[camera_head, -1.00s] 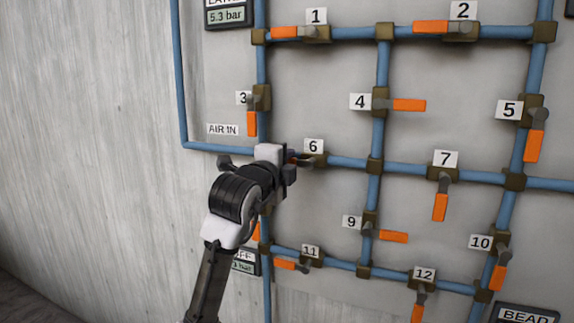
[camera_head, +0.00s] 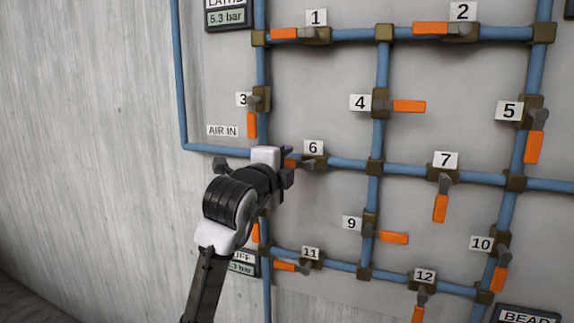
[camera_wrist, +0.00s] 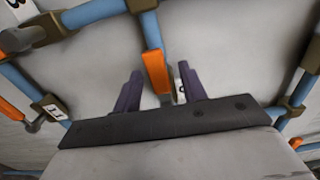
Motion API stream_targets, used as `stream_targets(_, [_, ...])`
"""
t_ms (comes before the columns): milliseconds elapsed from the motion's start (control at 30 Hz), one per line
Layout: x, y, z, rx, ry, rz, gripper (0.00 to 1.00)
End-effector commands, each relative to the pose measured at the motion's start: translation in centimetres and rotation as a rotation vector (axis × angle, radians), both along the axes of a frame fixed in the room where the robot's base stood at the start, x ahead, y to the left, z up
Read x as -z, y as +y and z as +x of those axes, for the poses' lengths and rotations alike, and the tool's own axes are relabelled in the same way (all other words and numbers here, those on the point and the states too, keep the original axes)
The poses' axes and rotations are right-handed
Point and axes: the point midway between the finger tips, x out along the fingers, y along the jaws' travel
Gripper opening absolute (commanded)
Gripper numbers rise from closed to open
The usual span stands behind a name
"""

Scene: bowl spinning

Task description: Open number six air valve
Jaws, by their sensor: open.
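The number six valve (camera_head: 316,164) sits on a horizontal blue pipe under its "6" label (camera_head: 313,147). Its orange handle (camera_head: 291,163) lies along the pipe, pointing left, and is partly hidden by my gripper (camera_head: 287,164). In the wrist view, the orange handle (camera_wrist: 155,72) shows between the two dark fingers of my gripper (camera_wrist: 159,70). The fingers are open and apart, one on each side of the handle, with gaps visible. The near end of the handle and most of the valve body are hidden behind the gripper base.
Other orange-handled valves surround it: valve 3 (camera_head: 251,124) above left, valve 11 (camera_head: 290,266) below, valve 9 (camera_head: 392,237) below right, and valve 4 (camera_head: 408,105) above right. Blue pipes and brown joints stand out from the grey panel (camera_head: 325,95).

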Motion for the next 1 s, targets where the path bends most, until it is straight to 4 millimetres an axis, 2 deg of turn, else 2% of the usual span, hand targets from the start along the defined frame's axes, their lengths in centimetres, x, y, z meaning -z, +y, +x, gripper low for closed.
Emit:
stream_targets(300, [0.2, 2.2, -6.8, -0.002, -0.004, 0.003, 0.42])
stream_targets(500, [0.1, 3.3, -10.2, -0.001, -0.003, 0.001, 0.42])
stream_targets(700, [0.1, 3.8, -11.7, 0.0, -0.001, 0.002, 0.42])
stream_targets(1000, [0.0, 3.8, -11.9, 0.001, 0.0, 0.001, 0.42])
